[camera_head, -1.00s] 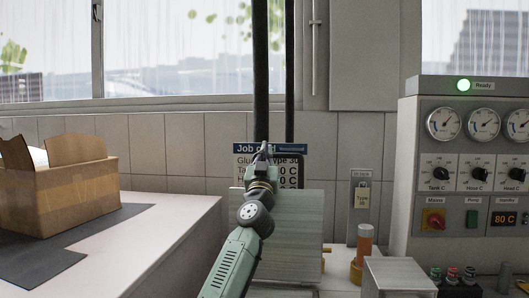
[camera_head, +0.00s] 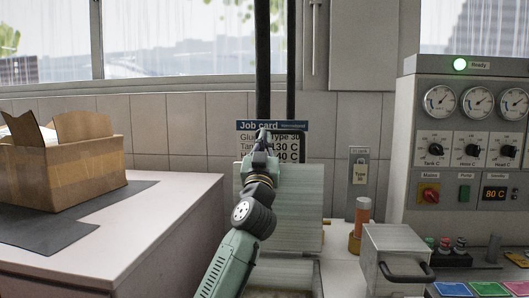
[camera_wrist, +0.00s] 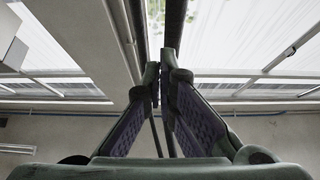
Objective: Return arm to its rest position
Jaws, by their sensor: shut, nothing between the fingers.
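My gripper (camera_head: 262,137) is raised in the middle of the head view, in front of the job card (camera_head: 290,140) on the tiled wall. It covers part of the card's text. In the wrist view my gripper (camera_wrist: 158,72) has its fingertips together with nothing between them. Behind it the wrist view shows windows and wall. The gripper touches nothing that I can make out.
An open cardboard box (camera_head: 65,170) stands on the left counter (camera_head: 150,225). A control panel (camera_head: 460,150) with a green Ready lamp is at right. A lidded metal box (camera_head: 395,250) and an orange-and-grey cylinder (camera_head: 361,215) stand right of my arm.

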